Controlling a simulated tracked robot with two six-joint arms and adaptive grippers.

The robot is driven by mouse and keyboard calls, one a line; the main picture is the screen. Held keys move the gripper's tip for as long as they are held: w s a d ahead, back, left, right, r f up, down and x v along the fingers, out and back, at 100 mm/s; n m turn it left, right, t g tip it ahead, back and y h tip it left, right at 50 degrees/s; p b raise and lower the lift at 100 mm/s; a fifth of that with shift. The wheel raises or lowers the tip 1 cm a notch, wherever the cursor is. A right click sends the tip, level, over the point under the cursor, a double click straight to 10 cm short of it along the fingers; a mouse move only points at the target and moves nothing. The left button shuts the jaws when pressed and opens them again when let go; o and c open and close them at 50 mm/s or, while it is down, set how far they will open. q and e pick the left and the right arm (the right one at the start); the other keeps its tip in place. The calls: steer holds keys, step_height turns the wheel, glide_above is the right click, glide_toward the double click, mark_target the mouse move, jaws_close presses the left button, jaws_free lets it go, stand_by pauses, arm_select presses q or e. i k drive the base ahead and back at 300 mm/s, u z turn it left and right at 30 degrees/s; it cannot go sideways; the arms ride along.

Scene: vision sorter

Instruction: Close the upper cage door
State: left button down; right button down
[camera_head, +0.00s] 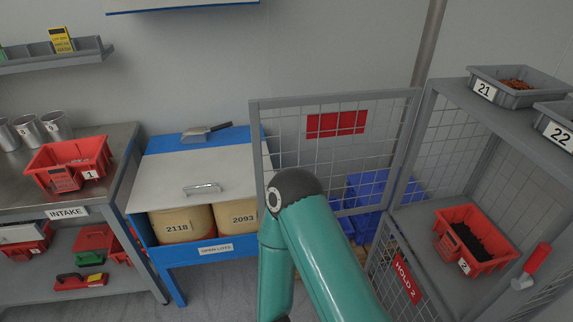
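The upper cage door (290,122) is a grey-framed wire mesh panel with a red plate (336,123). It stands swung open to the left of the cage (430,100), joined at the cage's left front post. The upper compartment is open at the front. Inside it, a red bin (475,240) labelled 2 holds dark material. One of my teal arms is bent in the middle foreground, its dark elbow in front of the door's lower left part. Neither gripper shows.
The lower mesh door carries a red HOLD 2 sign (407,279). A red-handled part (537,258) is at right. Grey trays (505,97) sit on the cage. Blue crates (367,190) stand behind the open door. The OPEN LOTS bench (165,169) and intake table (115,150) are left.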

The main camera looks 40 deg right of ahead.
mark_target(339, 123)
steer(key=u, duration=1.35)
steer(key=i, duration=0.1)
steer(key=z, duration=2.8)
steer(key=i, duration=0.55)
steer(key=u, duration=0.9)
